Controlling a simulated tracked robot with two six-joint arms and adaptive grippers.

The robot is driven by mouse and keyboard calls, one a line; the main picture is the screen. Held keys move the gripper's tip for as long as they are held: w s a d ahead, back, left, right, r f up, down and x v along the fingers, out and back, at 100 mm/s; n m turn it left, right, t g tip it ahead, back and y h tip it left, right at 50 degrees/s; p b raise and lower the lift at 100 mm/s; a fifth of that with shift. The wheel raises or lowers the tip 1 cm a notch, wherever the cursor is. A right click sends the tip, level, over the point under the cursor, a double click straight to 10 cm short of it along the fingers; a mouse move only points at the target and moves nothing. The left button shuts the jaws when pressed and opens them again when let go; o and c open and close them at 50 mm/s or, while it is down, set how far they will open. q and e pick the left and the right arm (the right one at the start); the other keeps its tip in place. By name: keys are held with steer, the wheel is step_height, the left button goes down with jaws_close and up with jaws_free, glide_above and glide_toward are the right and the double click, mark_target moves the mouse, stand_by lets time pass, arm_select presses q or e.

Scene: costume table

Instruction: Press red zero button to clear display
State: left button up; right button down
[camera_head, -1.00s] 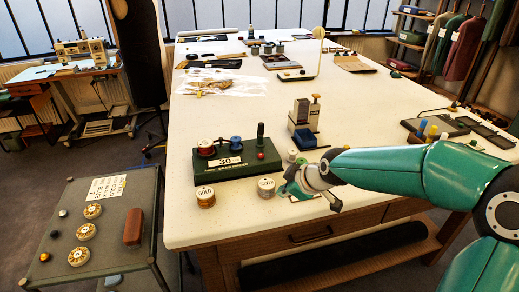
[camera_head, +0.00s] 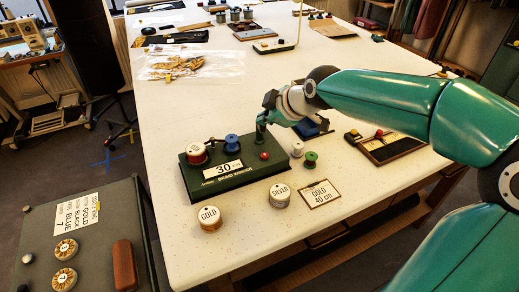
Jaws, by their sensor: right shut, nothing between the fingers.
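The dark green braid winder (camera_head: 200,181) stands on the white table, with a display plate reading 30 (camera_head: 223,168) on its front. The red button (camera_head: 264,156) sits on the right part of its top. A red spool (camera_head: 196,154) and a blue spool (camera_head: 232,144) stand on its top, left of the button. My right gripper (camera_head: 262,126) comes in from the right and points down over the back right end of the winder, just behind the red button. It is shut and empty, and hides the upright post there. My left gripper is not in view.
Gold (camera_head: 209,218) and silver (camera_head: 280,196) spools and a "GOLD 40 cm" card (camera_head: 319,193) lie in front of the winder. White (camera_head: 297,149) and green (camera_head: 310,160) spools stand to its right. A dark tray (camera_head: 388,147) is farther right. A side cart stands at left.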

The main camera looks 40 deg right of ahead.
mark_target(266, 156)
steer(key=f+b, duration=0.3)
steer(key=f, duration=0.1)
steer(key=f+b, duration=0.3)
steer(key=f, duration=0.1)
steer(key=shift+s+d, duration=0.1)
steer(key=shift+s, duration=0.1)
steer(key=shift+f+b, duration=0.4)
steer(key=shift+b, duration=0.2)
stand_by(1.1)
steer(key=shift+f+b, duration=0.35)
steer(key=shift+b, duration=0.2)
steer(key=shift+f+b, duration=0.45)
steer(key=shift+b, duration=0.15)
stand_by(0.6)
steer(key=shift+r, duration=0.1)
steer(key=shift+r+p, duration=0.55)
steer(key=shift+r, duration=0.25)
